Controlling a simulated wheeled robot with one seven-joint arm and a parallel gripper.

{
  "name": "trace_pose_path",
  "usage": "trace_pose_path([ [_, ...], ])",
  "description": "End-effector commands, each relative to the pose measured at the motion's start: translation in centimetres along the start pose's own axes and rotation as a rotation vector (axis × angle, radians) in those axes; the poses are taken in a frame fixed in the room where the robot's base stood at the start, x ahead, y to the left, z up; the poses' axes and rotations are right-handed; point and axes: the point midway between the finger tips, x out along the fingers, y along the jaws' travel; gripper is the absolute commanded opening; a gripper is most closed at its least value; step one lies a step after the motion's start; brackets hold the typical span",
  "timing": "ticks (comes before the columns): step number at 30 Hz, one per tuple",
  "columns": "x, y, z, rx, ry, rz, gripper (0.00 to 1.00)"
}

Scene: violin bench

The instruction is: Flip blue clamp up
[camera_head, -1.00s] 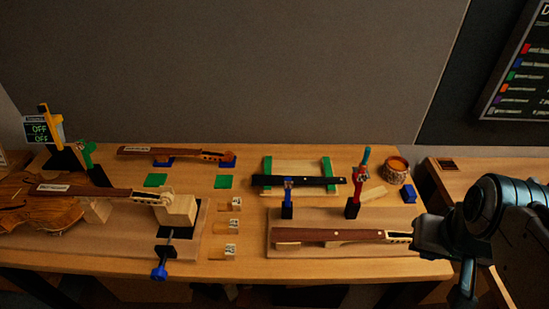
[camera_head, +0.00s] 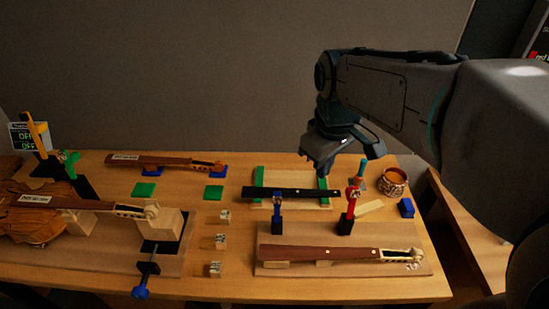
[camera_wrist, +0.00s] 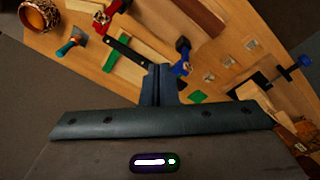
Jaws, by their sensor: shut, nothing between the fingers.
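The blue clamp (camera_head: 277,205) stands on its black base near the left part of the black fingerboard strip (camera_head: 300,193). Whether its lever lies flat or is tilted is too small to tell. It also shows in the wrist view (camera_wrist: 183,66), just right of my fingers. My gripper (camera_head: 322,168) hangs above the back of the bench, higher than the clamp and to its right. In the wrist view its fingers (camera_wrist: 160,78) are together, empty and apart from the clamp.
A red clamp (camera_head: 351,200) stands upright to the right. A violin neck (camera_head: 320,254) lies on a board in front. A blue-handled clamp (camera_head: 142,285) is at the front left. A round jar (camera_head: 394,183) and blue block (camera_head: 406,208) sit at the right.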

Motion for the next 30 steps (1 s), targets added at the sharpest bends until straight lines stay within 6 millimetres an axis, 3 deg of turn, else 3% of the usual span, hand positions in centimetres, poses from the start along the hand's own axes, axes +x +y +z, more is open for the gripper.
trace_pose_path([
  [1,0.3,0.2,-2.0,-0.101,-0.023,-0.022,0.0],
  [6,1.1,0.4,-7.7,-0.437,-0.076,-0.101,0.0],
  [13,2.7,0.1,-12.6,-0.747,-0.103,-0.19,0.0],
  [18,3.3,-0.1,-13.9,-0.835,-0.107,-0.219,0.0],
  [23,4.6,-0.3,-13.7,-0.845,-0.109,-0.223,0.0],
  [30,9.3,-1.0,-12.7,-0.841,-0.11,-0.224,0.0],
])
